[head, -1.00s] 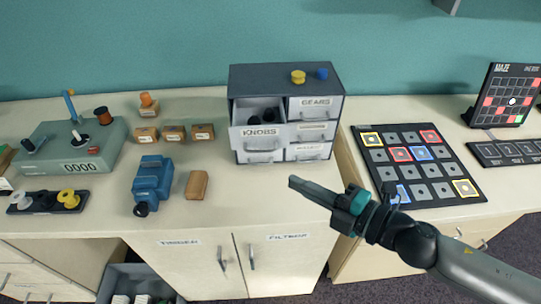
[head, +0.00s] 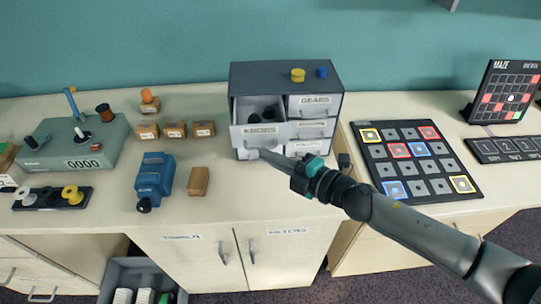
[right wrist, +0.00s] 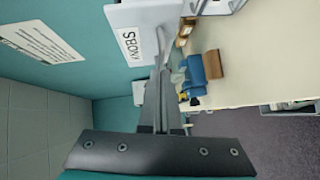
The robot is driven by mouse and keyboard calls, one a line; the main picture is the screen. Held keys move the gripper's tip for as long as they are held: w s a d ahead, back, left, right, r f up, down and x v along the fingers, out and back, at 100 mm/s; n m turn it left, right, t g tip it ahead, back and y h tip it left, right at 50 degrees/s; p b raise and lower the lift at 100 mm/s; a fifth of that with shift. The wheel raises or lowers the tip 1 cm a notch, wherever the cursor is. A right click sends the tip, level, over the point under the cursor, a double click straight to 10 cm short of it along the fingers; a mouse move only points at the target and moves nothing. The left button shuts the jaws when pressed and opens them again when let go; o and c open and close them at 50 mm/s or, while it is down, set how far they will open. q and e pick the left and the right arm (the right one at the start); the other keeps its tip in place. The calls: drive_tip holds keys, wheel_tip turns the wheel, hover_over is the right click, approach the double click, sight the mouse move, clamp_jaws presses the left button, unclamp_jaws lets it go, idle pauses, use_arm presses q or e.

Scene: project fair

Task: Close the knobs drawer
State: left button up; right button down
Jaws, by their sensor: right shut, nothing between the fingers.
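The knobs drawer (head: 260,134) is the top left drawer of a small grey cabinet (head: 336,95). It is pulled out, with dark knobs showing inside. Its white front, labelled KNOBS, also shows in the right wrist view (right wrist: 140,42). My right gripper (head: 264,154) is shut and empty. Its tips are at the lower part of the drawer front, by the handle; I cannot tell whether they touch. In the right wrist view the shut fingers (right wrist: 160,75) point at the drawer front's edge. My left gripper is not in view.
A yellow knob (head: 298,75) and a blue knob (head: 322,72) stand on the cabinet top. A blue device (head: 154,178) and a brown block (head: 198,181) lie to the left. A black tile board (head: 415,160) lies right of the cabinet, partly beside my arm.

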sight(278, 136)
drive_tip(key=shift+w, duration=0.15)
drive_tip(key=w, duration=0.7)
drive_tip(key=shift+w+b, duration=0.3)
drive_tip(key=w, duration=0.3)
drive_tip(key=shift+w+d, duration=0.1)
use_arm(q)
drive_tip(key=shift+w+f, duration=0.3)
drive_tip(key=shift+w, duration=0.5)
use_arm(e)
drive_tip(key=shift+r, duration=0.15)
